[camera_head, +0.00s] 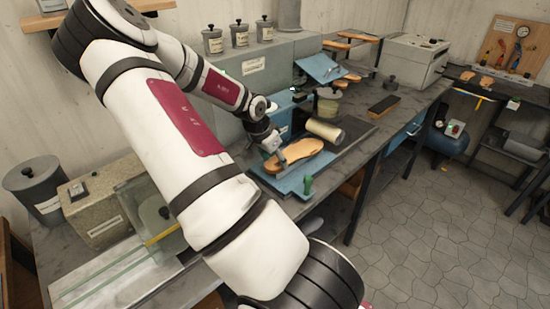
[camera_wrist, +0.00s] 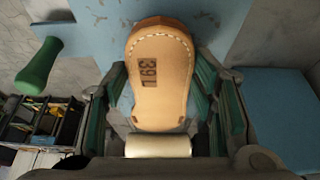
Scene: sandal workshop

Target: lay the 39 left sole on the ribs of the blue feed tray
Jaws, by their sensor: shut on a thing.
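The 39 left sole (camera_head: 298,151) is tan with a stitched edge; in the wrist view the sole (camera_wrist: 160,95) shows a dark stamp reading 39 and L. My gripper (camera_head: 272,152) is shut on it, with fingers on both sides of its narrower part in the wrist view (camera_wrist: 160,108). The sole is over the blue feed tray (camera_head: 288,184), which also shows behind it in the wrist view (camera_wrist: 100,15). The sole hides most of the tray's middle, and I cannot tell whether it touches the ribs.
A green-handled knob (camera_head: 307,185) stands at the tray's front edge, also in the wrist view (camera_wrist: 39,74). A cream roller (camera_head: 325,130) lies just behind the sole. A blue machine (camera_head: 283,115) stands behind the tray. A dark brush-like block (camera_head: 383,106) lies farther right on the bench.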

